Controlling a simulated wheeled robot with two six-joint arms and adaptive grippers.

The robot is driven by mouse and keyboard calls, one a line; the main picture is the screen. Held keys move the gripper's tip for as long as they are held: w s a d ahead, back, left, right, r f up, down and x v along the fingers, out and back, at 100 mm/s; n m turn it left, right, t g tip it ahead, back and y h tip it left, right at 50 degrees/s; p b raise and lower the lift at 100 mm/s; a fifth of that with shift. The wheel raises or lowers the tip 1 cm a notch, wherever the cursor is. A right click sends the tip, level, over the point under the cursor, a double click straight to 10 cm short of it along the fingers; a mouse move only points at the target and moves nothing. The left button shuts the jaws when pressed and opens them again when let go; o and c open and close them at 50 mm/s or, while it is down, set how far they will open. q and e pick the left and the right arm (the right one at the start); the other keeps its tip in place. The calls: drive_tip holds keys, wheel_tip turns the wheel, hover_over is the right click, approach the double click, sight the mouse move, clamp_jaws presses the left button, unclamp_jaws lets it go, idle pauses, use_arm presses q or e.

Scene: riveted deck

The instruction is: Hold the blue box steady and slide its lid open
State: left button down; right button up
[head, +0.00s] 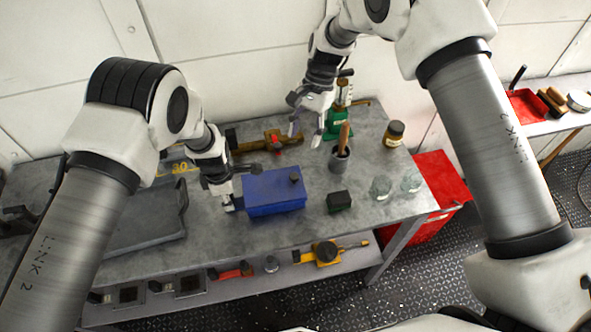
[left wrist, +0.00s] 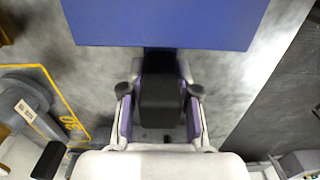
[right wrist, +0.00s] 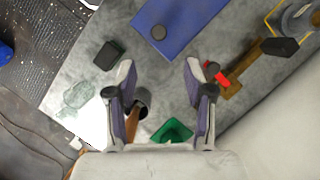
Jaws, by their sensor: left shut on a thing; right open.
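The blue box (head: 277,207) stands on the grey workbench. Its flat blue lid (head: 268,186) covers the top and has a small dark knob (head: 294,178) near the right end. In the right wrist view the knob (right wrist: 158,32) shows on the blue lid (right wrist: 185,22). My left gripper (head: 233,202) is at the box's left end, shut on a dark handle-like piece (left wrist: 160,90) that meets the box's edge (left wrist: 165,25). My right gripper (head: 305,135) is open and empty, above the back of the bench, behind and right of the box; it also shows in the right wrist view (right wrist: 158,68).
A grey cup (head: 339,160) with a wooden-handled tool stands right of the box. A brass fitting (head: 255,145) lies behind the box; a grey tray (head: 145,225) lies left.

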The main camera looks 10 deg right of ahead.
sight(295, 176)
drive_tip(key=x, duration=1.1)
drive_tip(key=shift+s+f, duration=0.15)
drive_tip(key=shift+f, duration=0.1)
clamp_jaws()
